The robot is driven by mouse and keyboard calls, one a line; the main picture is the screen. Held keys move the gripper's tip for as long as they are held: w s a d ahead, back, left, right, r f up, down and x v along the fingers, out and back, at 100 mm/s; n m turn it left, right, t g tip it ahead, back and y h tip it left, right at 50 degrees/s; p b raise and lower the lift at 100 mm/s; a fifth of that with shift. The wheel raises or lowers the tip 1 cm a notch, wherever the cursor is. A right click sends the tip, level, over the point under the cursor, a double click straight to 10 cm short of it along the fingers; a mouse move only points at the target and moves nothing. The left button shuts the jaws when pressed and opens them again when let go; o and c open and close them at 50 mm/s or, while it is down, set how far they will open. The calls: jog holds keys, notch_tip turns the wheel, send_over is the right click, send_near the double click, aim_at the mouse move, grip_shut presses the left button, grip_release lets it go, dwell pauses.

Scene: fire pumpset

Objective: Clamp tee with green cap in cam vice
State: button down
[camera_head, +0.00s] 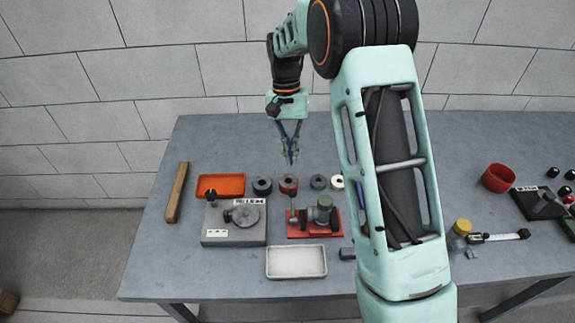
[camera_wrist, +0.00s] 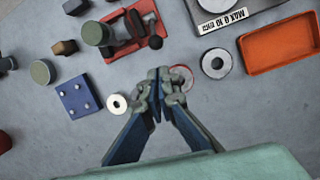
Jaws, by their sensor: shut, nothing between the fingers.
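The tee (camera_head: 322,211) is a dark grey fitting with a green cap on top. It sits upright on the red-based cam vice (camera_head: 299,234) in the middle of the table. In the wrist view the green cap (camera_wrist: 97,33) shows at upper left, beside the red vice base (camera_wrist: 125,50). A dark ball knob (camera_wrist: 155,42) stands at the vice's edge. I cannot tell how tightly the jaws hold the tee. My gripper (camera_head: 291,157) is shut and empty, raised above the table behind the vice. In the wrist view its fingertips (camera_wrist: 160,92) meet, apart from the vice.
Several rings and collars stand behind the vice, including a red-marked one (camera_head: 288,184). A white tray (camera_head: 296,276) lies in front. My arm hides the table's right-middle part.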

aim_at(293, 207)
jog(key=x, duration=0.9)
jog(key=shift+p, duration=0.4)
jog(key=shift+s+r+b, duration=0.1)
jog(key=shift+b, duration=0.2)
